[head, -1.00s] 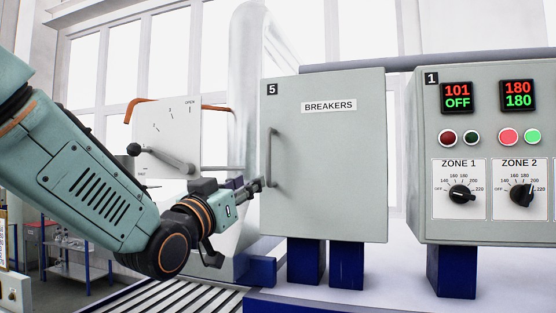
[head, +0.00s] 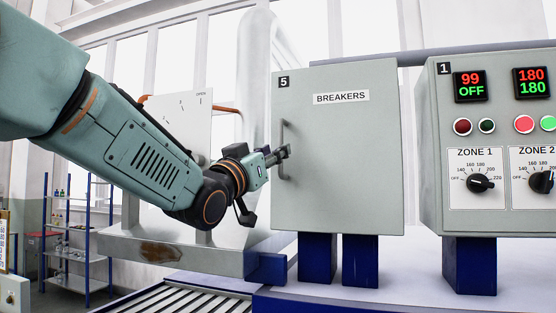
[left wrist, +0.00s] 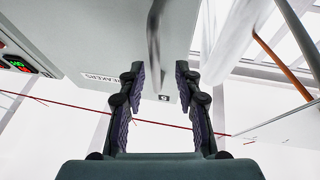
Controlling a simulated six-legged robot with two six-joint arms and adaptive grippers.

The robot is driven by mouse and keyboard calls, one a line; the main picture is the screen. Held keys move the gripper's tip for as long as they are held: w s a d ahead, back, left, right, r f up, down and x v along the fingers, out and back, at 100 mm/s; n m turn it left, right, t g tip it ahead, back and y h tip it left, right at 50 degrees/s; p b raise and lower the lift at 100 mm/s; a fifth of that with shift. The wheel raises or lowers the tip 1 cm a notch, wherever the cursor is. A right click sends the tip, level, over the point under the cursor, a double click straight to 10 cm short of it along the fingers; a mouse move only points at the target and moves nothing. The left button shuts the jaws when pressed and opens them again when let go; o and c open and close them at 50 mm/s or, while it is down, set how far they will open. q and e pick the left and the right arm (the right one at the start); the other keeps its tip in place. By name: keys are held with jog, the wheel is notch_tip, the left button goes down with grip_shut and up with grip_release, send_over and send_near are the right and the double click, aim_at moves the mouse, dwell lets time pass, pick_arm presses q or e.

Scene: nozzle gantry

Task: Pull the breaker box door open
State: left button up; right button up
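The breaker box door (head: 345,170), grey and labelled BREAKERS, looks shut. Its upright bar handle (head: 282,133) is near the door's left edge. My left gripper (head: 283,153) is at the handle, about mid-height, reaching in from the left. In the left wrist view the gripper (left wrist: 160,72) is open, its two dark ridged fingers apart. The grey handle (left wrist: 154,40) shows in line with the gap between them, close to the left finger. I cannot tell whether the fingers touch it or how deep it sits between them. My right gripper is not in view.
A control panel (head: 520,215) with displays and knobs stands right of the box. Blue posts (head: 318,262) support the box. A white plate (head: 180,115) stands behind my left arm, and a slatted conveyor (head: 175,295) lies below. A shelf rack (head: 85,240) is farther left.

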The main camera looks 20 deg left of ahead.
pick_arm(q)
jog(key=shift+w+d+r+p, duration=0.3)
jog(key=shift+w+d+r, duration=0.1)
jog(key=shift+w, duration=0.2)
jog(key=shift+w+d+r+p, duration=0.3)
jog(key=shift+w+d+r, duration=0.1)
jog(key=shift+w, duration=0.2)
jog(key=shift+a+f, duration=0.1)
jog(key=shift+a, duration=0.3)
jog(key=shift+w, duration=0.15)
jog(key=shift+c, duration=0.5)
jog(key=shift+d, duration=0.3)
jog(key=c, duration=0.5)
jog(key=shift+a, duration=0.15)
grip_shut()
